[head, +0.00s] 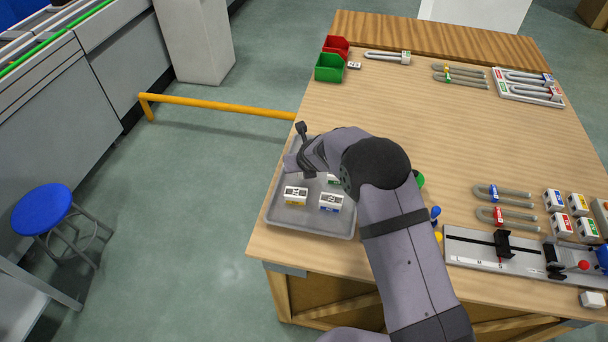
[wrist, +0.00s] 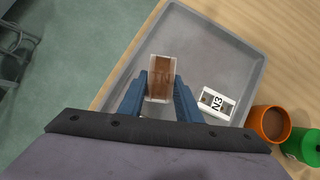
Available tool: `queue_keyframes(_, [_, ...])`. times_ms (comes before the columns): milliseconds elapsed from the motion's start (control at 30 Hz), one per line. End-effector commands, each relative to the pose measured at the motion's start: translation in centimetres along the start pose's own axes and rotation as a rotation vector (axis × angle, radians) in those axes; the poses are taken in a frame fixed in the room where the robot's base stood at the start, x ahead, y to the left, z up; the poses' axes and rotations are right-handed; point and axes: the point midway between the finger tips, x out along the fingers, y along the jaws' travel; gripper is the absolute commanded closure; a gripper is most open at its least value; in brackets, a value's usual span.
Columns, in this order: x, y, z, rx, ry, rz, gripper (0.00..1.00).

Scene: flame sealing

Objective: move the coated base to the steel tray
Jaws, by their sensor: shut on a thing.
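The steel tray (head: 273,215) is a shallow grey tray at the table's left front; it also shows in the wrist view (wrist: 258,62). My gripper (wrist: 160,88) has its blue fingers shut on the coated base (wrist: 161,76), a small block with a brown top and pale sides. The base is over the tray in the wrist view; I cannot tell whether it touches the tray floor. In the head view my wrist is over the tray's back part and mostly hides the gripper and the base.
In the tray stand white blocks marked yellow (head: 295,195) and blue (head: 331,202); another is partly hidden. A block marked N3 (wrist: 217,103) is right of my gripper. An orange cup (wrist: 270,123) and a green item (wrist: 302,146) stand just outside the tray.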

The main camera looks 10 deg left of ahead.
Motion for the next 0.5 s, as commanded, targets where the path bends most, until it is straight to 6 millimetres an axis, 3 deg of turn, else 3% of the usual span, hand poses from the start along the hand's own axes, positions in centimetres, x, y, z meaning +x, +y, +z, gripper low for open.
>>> queue_keyframes(233, [2.6,0.0,-1.9,-0.002,0.003,0.000,0.95])
queue_keyframes(500, [2.9,0.0,-2.1,0.000,0.001,0.000,0.95])
